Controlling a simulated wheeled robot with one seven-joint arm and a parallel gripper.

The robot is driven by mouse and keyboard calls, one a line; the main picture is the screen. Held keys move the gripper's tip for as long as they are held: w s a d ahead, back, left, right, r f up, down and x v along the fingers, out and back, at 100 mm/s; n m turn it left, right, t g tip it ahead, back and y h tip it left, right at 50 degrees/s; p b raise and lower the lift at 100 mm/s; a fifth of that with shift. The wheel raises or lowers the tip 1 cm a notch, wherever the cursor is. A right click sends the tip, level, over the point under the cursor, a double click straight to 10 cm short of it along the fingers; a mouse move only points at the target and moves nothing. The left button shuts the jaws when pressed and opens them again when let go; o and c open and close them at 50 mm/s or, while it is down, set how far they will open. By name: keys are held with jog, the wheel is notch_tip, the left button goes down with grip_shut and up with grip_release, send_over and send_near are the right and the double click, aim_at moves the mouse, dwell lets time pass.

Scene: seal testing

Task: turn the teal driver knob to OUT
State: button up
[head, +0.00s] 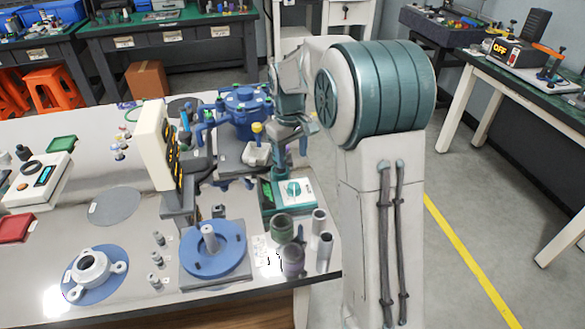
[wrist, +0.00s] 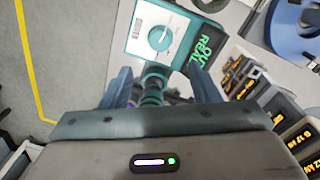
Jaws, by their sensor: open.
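The teal driver knob (wrist: 160,38) is round with a pale pointer mark and sits on the white face of a teal box (wrist: 133,45). The labels around it are too small to read. In the head view the knob (head: 293,188) and box stand at the right of the bench. My gripper (wrist: 160,74) is open, its two blue fingers spread with nothing held. The knob shows beyond the fingertips, between them, and they look apart from it. In the head view my arm reaches down behind the box, and its fingertips are hard to make out.
A small display (wrist: 185,55) with green lettering is on the box's side. Several grey and green cylinders (head: 293,260) stand in front of the box. A blue round fixture (head: 213,262) is to the left, with an upright panel (head: 158,145) behind. A blue machine (head: 240,110) stands farther back.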

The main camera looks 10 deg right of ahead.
jog(key=shift+a+r, duration=0.1)
jog(key=shift+r, duration=1.5)
